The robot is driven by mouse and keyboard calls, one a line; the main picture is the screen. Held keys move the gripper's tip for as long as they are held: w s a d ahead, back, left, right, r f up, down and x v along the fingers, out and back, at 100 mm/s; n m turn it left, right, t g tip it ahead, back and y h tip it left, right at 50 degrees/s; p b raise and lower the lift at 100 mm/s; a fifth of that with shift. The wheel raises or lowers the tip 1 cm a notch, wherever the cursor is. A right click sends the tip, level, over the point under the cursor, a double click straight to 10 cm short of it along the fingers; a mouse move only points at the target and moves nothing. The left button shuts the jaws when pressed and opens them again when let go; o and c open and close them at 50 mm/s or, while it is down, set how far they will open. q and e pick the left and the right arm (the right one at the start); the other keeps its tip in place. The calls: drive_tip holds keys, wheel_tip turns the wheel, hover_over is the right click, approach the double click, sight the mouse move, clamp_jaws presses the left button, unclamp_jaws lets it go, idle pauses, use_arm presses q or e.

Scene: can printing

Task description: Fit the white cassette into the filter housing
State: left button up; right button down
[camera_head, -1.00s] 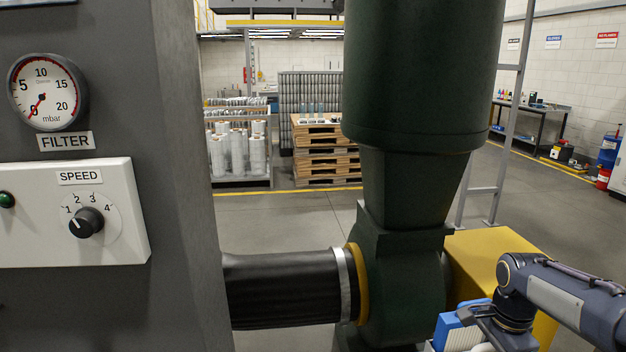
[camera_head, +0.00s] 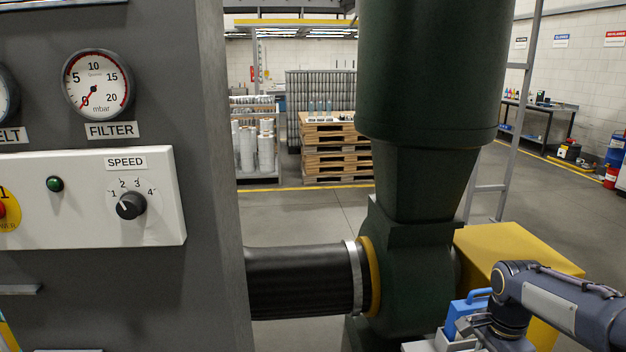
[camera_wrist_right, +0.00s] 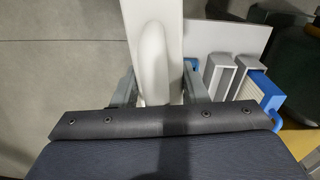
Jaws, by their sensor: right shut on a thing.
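My right gripper (camera_wrist_right: 158,90) is shut on a white piece with a rounded handle (camera_wrist_right: 154,55), which looks like the white cassette. Its lower part is hidden by the wrist. In the head view my right gripper (camera_head: 487,334) is at the bottom right, partly cut off, so its hold is unclear there. A grey cabinet (camera_head: 215,200) at the left carries a FILTER gauge (camera_head: 97,84); no cassette opening shows, and I cannot tell which part is the filter housing. My left gripper is not in view.
A blue-framed cassette (camera_wrist_right: 264,92) and a grey frame (camera_wrist_right: 217,76) stand beside the held piece. A dark green machine (camera_head: 420,180) with a black hose (camera_head: 300,282) fills the middle. A yellow box (camera_head: 520,256) is behind my right arm. Open floor lies beyond.

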drive_tip(key=w+a+f+n+b, duration=0.1)
drive_tip(key=a+f+n+b, duration=0.2)
drive_tip(key=a+f+n, duration=1.2)
drive_tip(key=shift+f+n, duration=0.3)
drive_tip(key=shift+f, duration=1.4)
